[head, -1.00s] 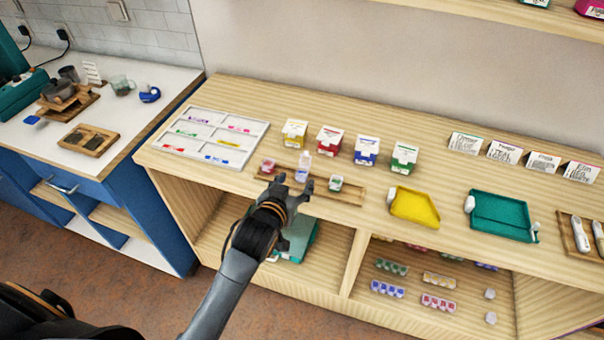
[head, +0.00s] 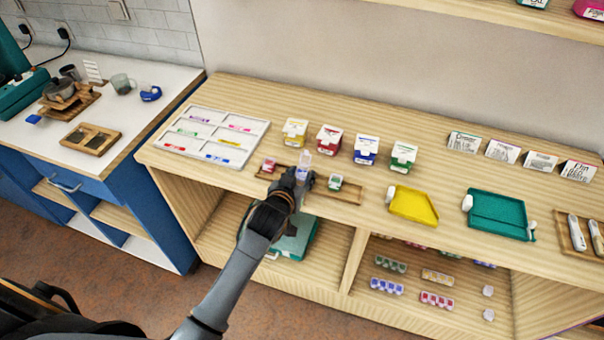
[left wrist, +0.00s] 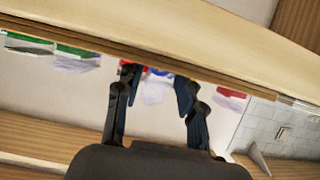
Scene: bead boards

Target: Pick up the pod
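A small pod with a clear, whitish upper part and a purple-blue lower part (head: 304,160) stands on a narrow wooden tray (head: 347,193). My left gripper (head: 300,178) reaches in from the front, and its fingers are at the pod's lower part, hiding some of it. In the left wrist view the two dark fingers (left wrist: 156,88) stand apart, with a whitish and blue shape between them, blurred. I see no clear contact on either side. A red pod (head: 268,165) sits left of the gripper and a green pod (head: 336,182) right of it. My right gripper is not in view.
Yellow (head: 295,131), red (head: 329,139), blue (head: 367,150) and green (head: 403,156) boxes stand behind the tray. A white sorting board (head: 262,129) lies to the left. A yellow tray (head: 413,205) and a teal tray (head: 499,215) lie to the right.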

